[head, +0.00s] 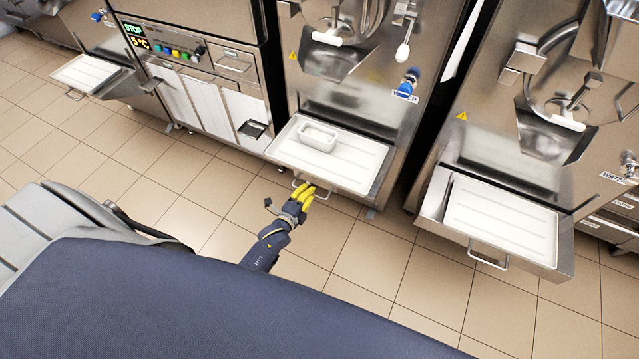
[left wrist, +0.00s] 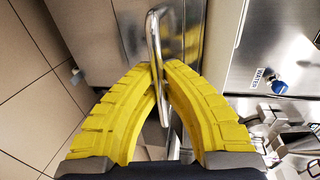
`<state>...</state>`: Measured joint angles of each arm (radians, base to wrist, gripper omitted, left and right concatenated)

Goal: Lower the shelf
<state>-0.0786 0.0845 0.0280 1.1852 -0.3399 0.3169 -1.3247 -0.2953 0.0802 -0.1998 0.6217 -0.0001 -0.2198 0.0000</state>
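The shelf (head: 352,169) of the middle freezer is a pale ribbed tray in a steel frame, standing out level from the machine's front. A small white tub (head: 317,136) sits on its left part. A thin steel handle (head: 298,180) is at the shelf's front edge; it also shows in the left wrist view (left wrist: 154,35). My left gripper (head: 307,193) has yellow fingers and is at this handle. In the left wrist view its fingertips (left wrist: 160,68) close together with the handle bar between them. My right gripper is not in view.
Similar freezers stand on both sides, with an empty shelf at the right (head: 502,219) and another at the far left (head: 88,73). A blue water knob (head: 406,87) is on the middle freezer. Tiled floor (head: 360,270) is clear in front of the machines.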

